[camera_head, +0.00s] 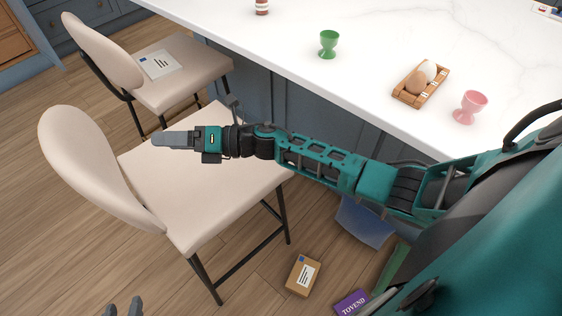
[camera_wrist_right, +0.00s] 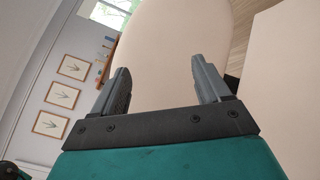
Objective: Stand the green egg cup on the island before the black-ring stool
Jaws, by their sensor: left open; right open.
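The green egg cup (camera_head: 328,44) stands upright and empty on the white island (camera_head: 385,38), a little in from its stool-side edge. The near cream stool (camera_head: 205,190) has black legs and a black foot bar; the far cream stool (camera_head: 180,73) also has black legs. The far stool's lower frame is partly hidden, so I cannot compare their rings. My right gripper (camera_head: 172,139) is open and empty over the near stool, apart from the cup. In the right wrist view its fingers (camera_wrist_right: 164,88) are spread. My left gripper (camera_head: 123,309) shows only fingertips at the bottom edge, open and empty.
A wooden tray (camera_head: 434,97) with two eggs and a pink egg cup (camera_head: 470,107) stand on the island's right part. A striped jar (camera_head: 262,6) is at the back. A paper (camera_head: 160,64) lies on the far stool. Boxes (camera_head: 303,275) lie on the floor.

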